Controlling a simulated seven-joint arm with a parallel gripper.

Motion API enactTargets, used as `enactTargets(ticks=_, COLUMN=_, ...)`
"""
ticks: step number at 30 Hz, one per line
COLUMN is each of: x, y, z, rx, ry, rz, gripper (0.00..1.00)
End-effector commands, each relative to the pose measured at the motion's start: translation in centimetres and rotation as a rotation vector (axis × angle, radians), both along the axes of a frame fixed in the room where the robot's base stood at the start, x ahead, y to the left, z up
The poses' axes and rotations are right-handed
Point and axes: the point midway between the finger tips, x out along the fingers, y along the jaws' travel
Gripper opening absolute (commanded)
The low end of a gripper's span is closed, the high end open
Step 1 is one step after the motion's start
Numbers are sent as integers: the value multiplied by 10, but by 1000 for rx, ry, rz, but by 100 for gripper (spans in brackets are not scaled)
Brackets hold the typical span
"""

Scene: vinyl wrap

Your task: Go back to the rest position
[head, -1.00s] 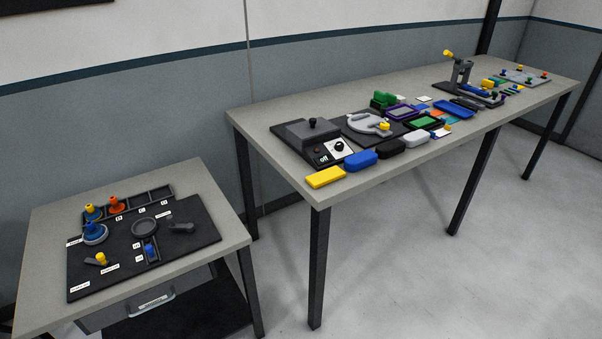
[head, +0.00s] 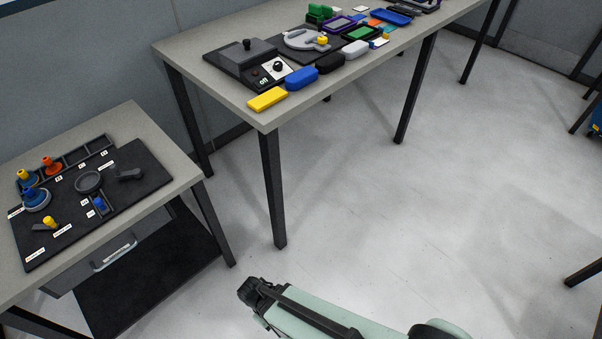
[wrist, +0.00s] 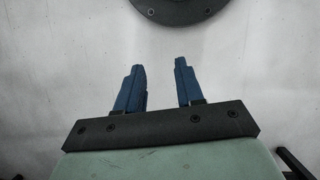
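My gripper (wrist: 159,85) shows in the wrist view with its two blue fingers apart and nothing between them. Pale floor lies behind the fingers, and a dark round shape, cut off by the top edge, lies beyond them. In the head view my pale green arm reaches in from the bottom edge, over the floor and clear of both tables. Its dark end (head: 257,292) is at the left of the arm; the fingers cannot be made out there.
A small table (head: 135,122) at the left holds a black board (head: 130,200) with knobs and pegs. A long table (head: 190,62) at the back holds a grey press-like device (head: 240,62), a yellow block (head: 267,99), a blue block (head: 302,78) and other items. Open floor (head: 400,210) lies at the right.

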Motion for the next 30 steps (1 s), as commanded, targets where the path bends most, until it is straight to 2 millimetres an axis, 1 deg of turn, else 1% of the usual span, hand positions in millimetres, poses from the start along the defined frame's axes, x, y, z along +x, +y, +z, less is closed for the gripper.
enactTargets(ticks=1, x=1, y=-11, z=-2, rx=1, ry=18, rz=-48, gripper=37)
enactTargets(ticks=9, x=3, y=-59, z=-14, rx=0, ry=85, rz=-252, gripper=37)
enactTargets(ticks=18, x=5, y=-114, z=-25, rx=-22, ry=125, rz=-438, gripper=37)
enactTargets(ticks=30, x=-6, y=-179, z=-36, rx=-41, ry=176, rz=-678, gripper=37)
